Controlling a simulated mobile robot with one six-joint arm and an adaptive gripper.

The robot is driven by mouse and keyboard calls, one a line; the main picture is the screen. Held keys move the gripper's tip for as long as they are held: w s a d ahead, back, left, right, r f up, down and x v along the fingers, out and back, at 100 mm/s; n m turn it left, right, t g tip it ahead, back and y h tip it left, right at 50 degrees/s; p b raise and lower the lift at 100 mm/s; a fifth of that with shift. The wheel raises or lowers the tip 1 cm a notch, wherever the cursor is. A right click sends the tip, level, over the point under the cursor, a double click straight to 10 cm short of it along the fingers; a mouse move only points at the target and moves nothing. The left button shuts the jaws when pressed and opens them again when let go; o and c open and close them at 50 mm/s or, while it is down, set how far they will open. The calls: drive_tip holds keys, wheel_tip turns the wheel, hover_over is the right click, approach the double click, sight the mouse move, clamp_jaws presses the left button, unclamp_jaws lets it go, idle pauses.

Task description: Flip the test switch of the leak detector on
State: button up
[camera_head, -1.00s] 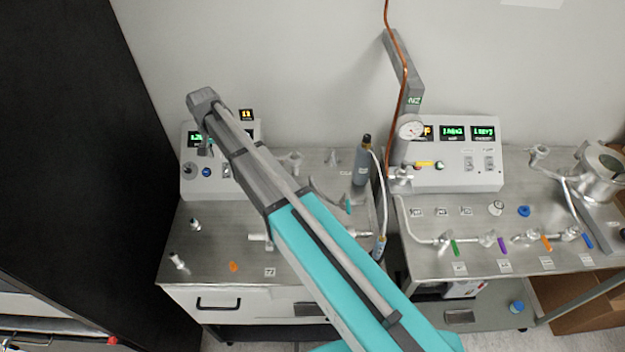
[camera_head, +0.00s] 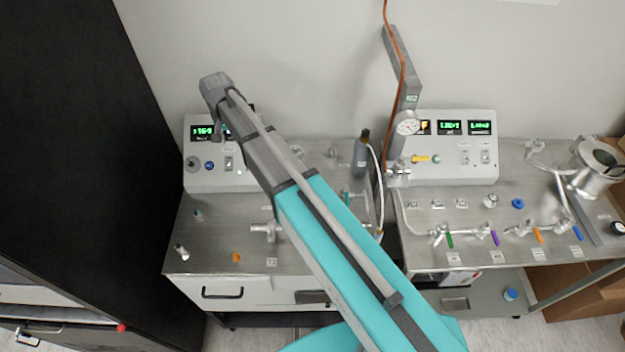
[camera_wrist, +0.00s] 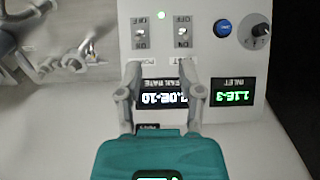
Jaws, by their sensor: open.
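The leak detector is a pale box (camera_head: 205,178) with a sloped front on the left bench in the head view. Its panel (camera_wrist: 205,60) fills much of the wrist view, upside down. Two toggle switches show there, a left switch (camera_wrist: 141,37) and a right switch (camera_wrist: 183,36), each with ON and OFF marks. Their name labels are partly hidden by my fingers, so I cannot fully read which is the test switch. My gripper (camera_wrist: 160,68) is open and empty, its fingertips just below the two switches in that picture. I cannot tell if it touches the panel.
A second control box (camera_head: 450,170) stands on the right bench.

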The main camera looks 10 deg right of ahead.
drive_tip(key=s+d+f+b, duration=0.2)
drive_tip(key=s+d, duration=0.2)
drive_tip(key=d, duration=0.3)
drive_tip(key=s+d+f+n+b, duration=0.1)
drive_tip(key=s+d+f+b, duration=0.2)
drive_tip(key=s+d, duration=0.2)
drive_tip(key=s+d+f+b, duration=0.3)
drive_tip(key=s+d, duration=0.1)
drive_tip(key=d, duration=0.7)
drive_tip(key=shift+s+f, duration=0.15)
drive_tip(key=shift+s, duration=0.25)
drive_tip(key=s+d+f+b, duration=0.2)
drive_tip(key=s+d, duration=0.3)
drive_tip(key=shift+s+f+n, duration=0.25)
drive_tip(key=shift+s+n, duration=0.1)
drive_tip(key=shift+n, duration=0.05)
